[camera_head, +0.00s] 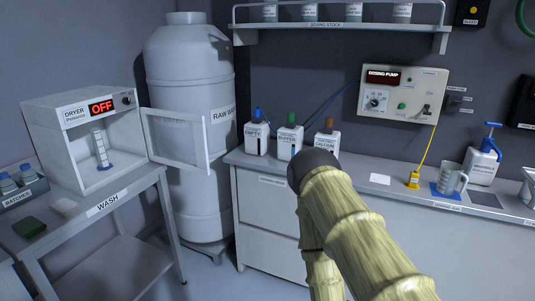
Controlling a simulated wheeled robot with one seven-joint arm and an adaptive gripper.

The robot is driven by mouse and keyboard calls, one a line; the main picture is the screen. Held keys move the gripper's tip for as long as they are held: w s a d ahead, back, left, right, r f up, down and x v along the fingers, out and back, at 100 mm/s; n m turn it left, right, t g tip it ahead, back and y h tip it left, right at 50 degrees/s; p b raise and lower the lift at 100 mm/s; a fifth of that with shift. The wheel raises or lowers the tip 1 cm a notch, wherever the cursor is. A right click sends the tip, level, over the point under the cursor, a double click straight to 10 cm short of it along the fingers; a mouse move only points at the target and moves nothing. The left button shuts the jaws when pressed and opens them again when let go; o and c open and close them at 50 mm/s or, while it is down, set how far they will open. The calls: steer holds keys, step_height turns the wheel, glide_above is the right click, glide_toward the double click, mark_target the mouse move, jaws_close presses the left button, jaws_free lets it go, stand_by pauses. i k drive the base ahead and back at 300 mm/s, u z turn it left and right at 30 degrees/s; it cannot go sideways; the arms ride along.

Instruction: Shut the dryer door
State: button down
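The white dryer (60,105) stands on the wash table at the left, with a red OFF display (102,107) on its front panel. Its door (176,139), a pale frame with a translucent pane, is hinged at the dryer's right side and stands open, swung out to the right. Inside the dryer, a clear graduated cylinder (100,147) stands upright on a blue base. My arm rises from the bottom right to a dark joint and bends back down. My gripper is not in view.
The wash table (108,204) also holds a rack of blue-capped bottles (22,185), a green pad (28,227) and a white pad. A large raw water tank (190,70) stands behind the door. The counter (262,164) at right carries several bottles, a jug and a pump bottle.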

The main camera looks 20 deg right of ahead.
mark_target(200, 135)
steer(key=u, duration=0.85)
steer(key=i, duration=1.8)
steer(key=z, duration=1)
